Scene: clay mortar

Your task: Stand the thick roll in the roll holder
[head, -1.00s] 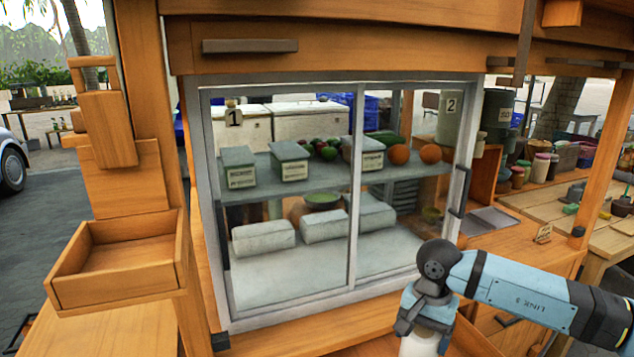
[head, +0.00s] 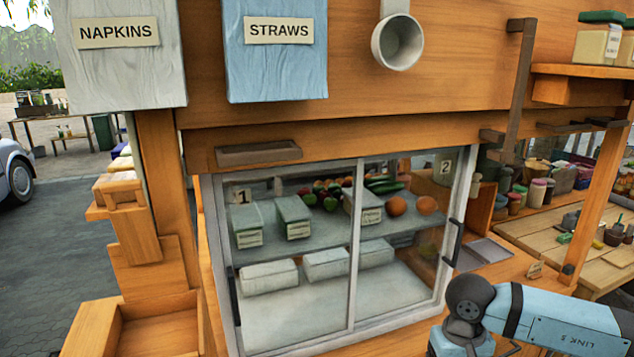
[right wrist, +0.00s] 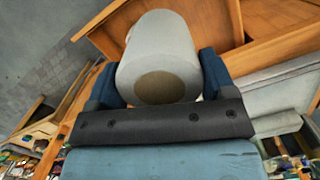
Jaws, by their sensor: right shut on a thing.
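A thick white roll (right wrist: 160,40) with a brown core end shows in the right wrist view. My right gripper (right wrist: 160,78) is shut on it, a blue finger on each side. In the head view only my right wrist shows at the bottom right; the gripper and roll are below the frame. No roll holder is plainly marked. A grey round cup (head: 397,42) is fixed to the wooden panel at the top, and an open wooden box (head: 160,328) is at the lower left; I cannot tell whether either is the holder. My left gripper is out of view.
A glass-fronted cabinet (head: 351,240) with food and grey boxes fills the middle. The NAPKINS box (head: 125,70) and STRAWS box (head: 275,65) hang above it. A wooden shelf (head: 590,72) juts out at the upper right. A wooden post (head: 165,200) stands left.

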